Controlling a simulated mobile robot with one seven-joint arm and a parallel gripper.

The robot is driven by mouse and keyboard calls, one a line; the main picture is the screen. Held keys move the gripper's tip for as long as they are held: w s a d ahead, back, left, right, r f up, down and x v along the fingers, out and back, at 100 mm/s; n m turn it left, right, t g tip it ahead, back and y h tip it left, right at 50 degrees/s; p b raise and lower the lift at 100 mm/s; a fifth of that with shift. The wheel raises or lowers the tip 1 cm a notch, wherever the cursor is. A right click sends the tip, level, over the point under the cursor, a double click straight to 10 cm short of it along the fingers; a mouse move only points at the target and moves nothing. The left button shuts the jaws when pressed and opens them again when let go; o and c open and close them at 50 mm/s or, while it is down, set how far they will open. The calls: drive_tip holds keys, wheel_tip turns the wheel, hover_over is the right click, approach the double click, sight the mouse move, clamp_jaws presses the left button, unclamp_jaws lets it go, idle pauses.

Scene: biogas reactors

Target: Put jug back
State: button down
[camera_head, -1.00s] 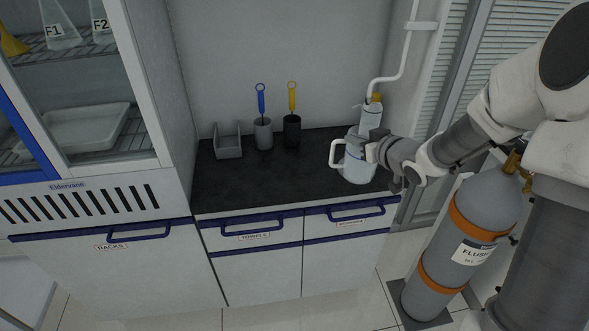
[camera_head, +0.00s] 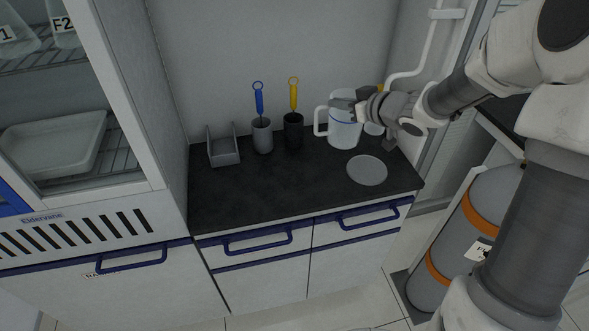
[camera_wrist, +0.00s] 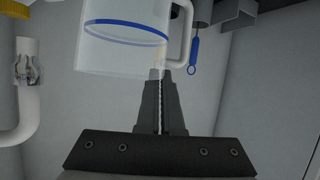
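The jug (camera_head: 346,130) is clear-whitish with a blue band and a white handle on its left. It shows at the right rear of the dark counter, beyond a bare grey disc (camera_head: 367,170). I cannot tell whether its base touches the counter. My gripper (camera_head: 352,104) is at the jug's upper part, coming from the right. In the wrist view the jug (camera_wrist: 120,40) fills the upper left, and my fingers (camera_wrist: 160,78) are close together at its edge near the handle, with the jug wall apparently between them.
A bottle with a yellow cap (camera_head: 380,88) is partly hidden behind the jug and my arm. The counter front (camera_head: 270,195) is clear. A gas cylinder (camera_head: 445,250) stands at right.

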drive_tip(key=shift+w+a, duration=0.15)
drive_tip(key=s+a+f+b, duration=0.3)
drive_tip(key=a+f+b, duration=0.3)
drive_tip(key=a+f, duration=0.4)
drive_tip(key=shift+s+a+f, duration=0.35)
drive_tip(key=shift+a, duration=0.15)
drive_tip(key=shift+f, duration=0.2)
drive_tip(key=c, duration=1)
unclamp_jaws()
drive_tip(key=shift+c, duration=0.2)
